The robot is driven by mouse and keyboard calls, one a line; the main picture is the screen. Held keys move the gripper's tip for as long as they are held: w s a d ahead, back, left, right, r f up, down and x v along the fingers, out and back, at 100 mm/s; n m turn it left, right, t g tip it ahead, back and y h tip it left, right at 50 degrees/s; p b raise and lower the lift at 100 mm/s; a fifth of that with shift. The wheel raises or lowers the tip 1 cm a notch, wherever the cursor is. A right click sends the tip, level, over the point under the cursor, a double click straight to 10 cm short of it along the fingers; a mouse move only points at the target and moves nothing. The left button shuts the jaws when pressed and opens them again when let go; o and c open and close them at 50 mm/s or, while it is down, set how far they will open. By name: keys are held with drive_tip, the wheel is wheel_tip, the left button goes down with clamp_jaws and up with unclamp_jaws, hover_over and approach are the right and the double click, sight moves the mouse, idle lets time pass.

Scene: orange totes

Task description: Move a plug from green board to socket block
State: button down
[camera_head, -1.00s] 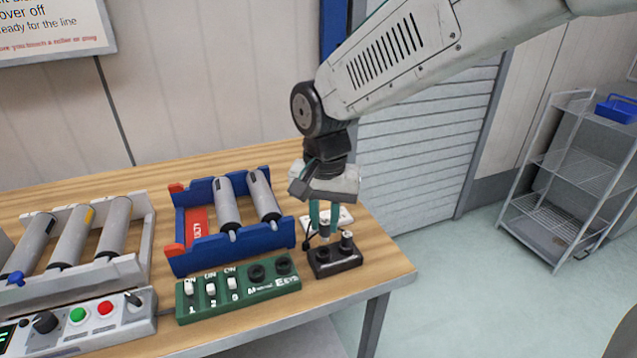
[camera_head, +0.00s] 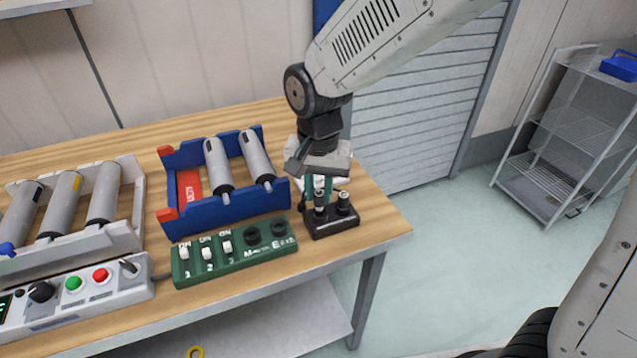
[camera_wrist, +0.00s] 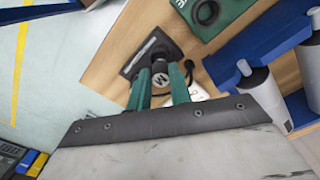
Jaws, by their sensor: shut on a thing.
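My gripper (camera_head: 320,187) points down over the dark socket block (camera_head: 347,225) at the right end of the table. Its teal fingers are shut on a plug (camera_head: 320,201), black with a pale top, standing upright at the block's left hole. The wrist view shows the plug (camera_wrist: 160,79) with a white M between the fingers; how deep it sits cannot be told.
A blue rack (camera_head: 222,207) with two grey rollers stands behind the green board. A white roller rack (camera_head: 130,238) and a grey control box (camera_head: 75,302) are at left. A pale item (camera_wrist: 190,97) with a black cable lies close behind the block. The table's right edge is near.

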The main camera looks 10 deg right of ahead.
drive_tip(key=shift+f, duration=0.25)
idle(0.6)
drive_tip(key=shift+f, duration=0.5)
drive_tip(key=shift+f, duration=0.4)
idle(0.3)
drive_tip(key=c, duration=1.2)
unclamp_jaws()
wheel_tip(320, 180, up, 8)
drive_tip(key=shift+f, duration=0.1)
drive_tip(key=shift+s, duration=0.1)
